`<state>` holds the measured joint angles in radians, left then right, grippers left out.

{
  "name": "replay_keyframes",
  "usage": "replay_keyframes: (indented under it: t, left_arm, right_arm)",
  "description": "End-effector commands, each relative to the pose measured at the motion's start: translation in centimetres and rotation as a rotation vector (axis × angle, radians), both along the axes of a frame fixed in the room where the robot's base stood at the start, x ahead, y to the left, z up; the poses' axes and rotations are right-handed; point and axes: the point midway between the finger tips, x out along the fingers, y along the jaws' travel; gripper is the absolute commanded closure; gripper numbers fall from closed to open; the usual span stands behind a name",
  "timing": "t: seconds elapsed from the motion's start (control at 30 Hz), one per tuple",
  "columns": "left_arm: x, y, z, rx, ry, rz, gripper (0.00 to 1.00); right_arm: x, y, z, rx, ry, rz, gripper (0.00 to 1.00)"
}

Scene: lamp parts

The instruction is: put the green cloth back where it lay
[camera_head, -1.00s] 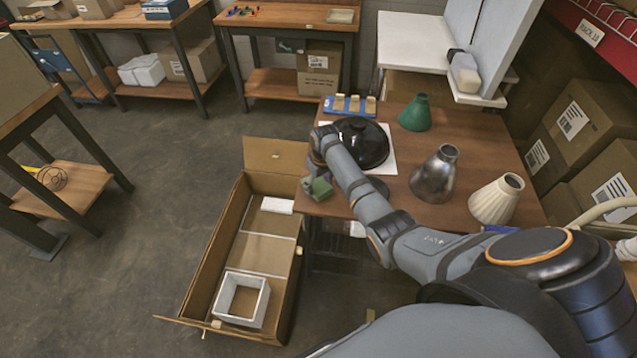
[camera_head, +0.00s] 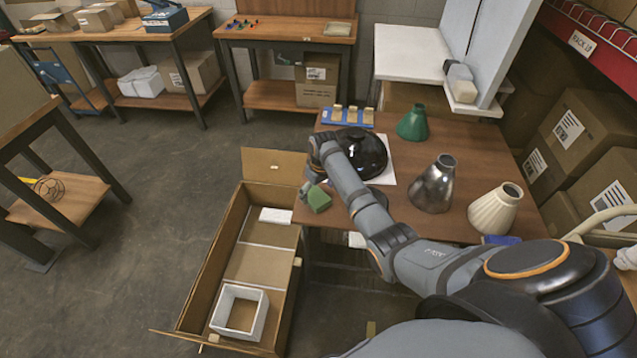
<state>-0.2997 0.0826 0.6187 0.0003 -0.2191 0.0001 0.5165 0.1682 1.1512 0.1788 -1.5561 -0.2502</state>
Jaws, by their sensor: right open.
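The green cloth (camera_head: 318,198) is a small folded-looking green piece at the front left corner of the brown worktable (camera_head: 400,220). My right arm reaches across the table from the lower right. My right gripper (camera_head: 309,190) is open, beside and just behind the cloth at the table's left edge. The wrist partly hides the fingers, so I cannot tell whether they touch the cloth. My left gripper is not in view.
A black dome shade (camera_head: 368,150) on a white sheet stands close behind my right forearm. Green (camera_head: 412,122), metal (camera_head: 433,185) and cream (camera_head: 495,208) shades stand to the right. A long open carton (camera_head: 222,255) is on the floor left of the table.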

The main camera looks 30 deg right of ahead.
Motion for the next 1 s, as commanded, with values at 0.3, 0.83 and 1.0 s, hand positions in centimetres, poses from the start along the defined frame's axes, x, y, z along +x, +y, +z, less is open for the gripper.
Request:
replay_keyframes:
  t: [0.3,0.83,1.0]
  left_arm:
    - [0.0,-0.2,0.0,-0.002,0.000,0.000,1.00]
    - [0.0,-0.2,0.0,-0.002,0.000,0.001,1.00]
    - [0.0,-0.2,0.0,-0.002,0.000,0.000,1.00]
  right_arm:
    - [-0.8,-0.2,7.4,-0.002,-0.003,0.001,0.08]
    - [-1.2,-0.2,9.5,-0.001,0.000,0.001,0.08]
    - [-4.6,0.6,6.5,-0.025,-0.017,-0.004,0.08]
